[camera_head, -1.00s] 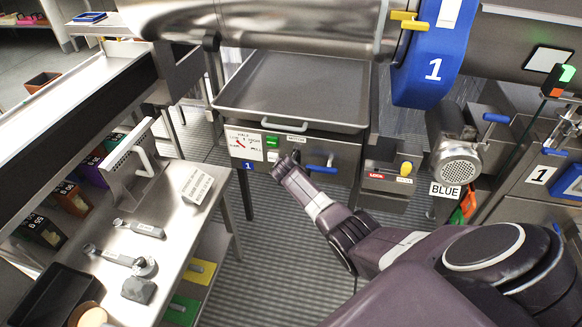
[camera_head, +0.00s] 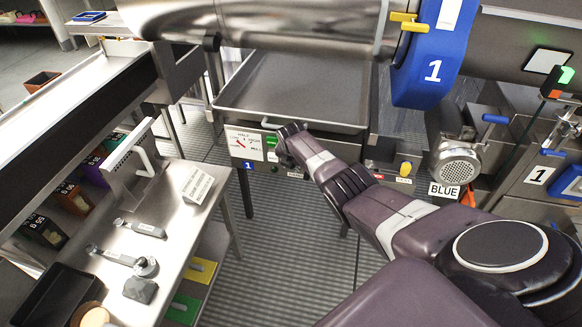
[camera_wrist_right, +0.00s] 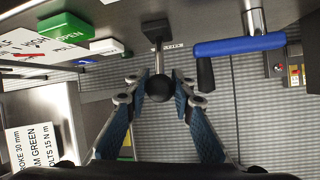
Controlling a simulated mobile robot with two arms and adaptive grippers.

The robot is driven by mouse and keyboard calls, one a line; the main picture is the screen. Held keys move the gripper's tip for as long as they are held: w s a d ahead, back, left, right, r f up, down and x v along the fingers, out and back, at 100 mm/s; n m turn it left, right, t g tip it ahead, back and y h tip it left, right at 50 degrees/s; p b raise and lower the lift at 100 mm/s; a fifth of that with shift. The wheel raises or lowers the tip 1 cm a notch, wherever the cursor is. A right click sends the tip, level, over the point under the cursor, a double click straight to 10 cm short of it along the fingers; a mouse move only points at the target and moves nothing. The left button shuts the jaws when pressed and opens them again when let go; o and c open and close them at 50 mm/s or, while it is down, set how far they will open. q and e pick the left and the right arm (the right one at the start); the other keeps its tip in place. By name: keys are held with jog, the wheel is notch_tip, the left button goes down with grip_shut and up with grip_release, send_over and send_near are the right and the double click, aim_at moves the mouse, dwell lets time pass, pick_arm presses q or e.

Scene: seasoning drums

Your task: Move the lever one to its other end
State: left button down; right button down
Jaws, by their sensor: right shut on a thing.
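In the head view my right gripper (camera_head: 284,150) is at the panel, just below the grey tray, and hides the lever. A blue-handled lever (camera_wrist_right: 240,45) is to the right of the knob in the wrist view. My left gripper is not in view.
A green OPEN button (camera_wrist_right: 66,27) and a white one (camera_wrist_right: 104,46) are left of the lever. The large grey tray (camera_head: 300,95) is above the panel. A steel table (camera_head: 170,215) with tools stands at the left. Floor (camera_head: 290,250) below the panel is open.

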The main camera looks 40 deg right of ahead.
jog(key=shift+w+d+r, duration=0.2)
jog(key=shift+w+r, duration=0.2)
jog(key=shift+r, duration=0.25)
jog(key=c, duration=1.8)
grip_release()
jog(key=shift+r, duration=0.1)
jog(key=shift+c, duration=0.2)
jog(key=shift+o, duration=1.1)
jog(key=shift+s, duration=0.25)
jog(key=shift+f, duration=0.25)
jog(key=shift+r, duration=0.1)
jog(key=shift+v, duration=1.1)
jog(key=v, duration=0.9)
jog(key=shift+s+a+r, duration=0.25)
jog(key=shift+r, duration=0.05)
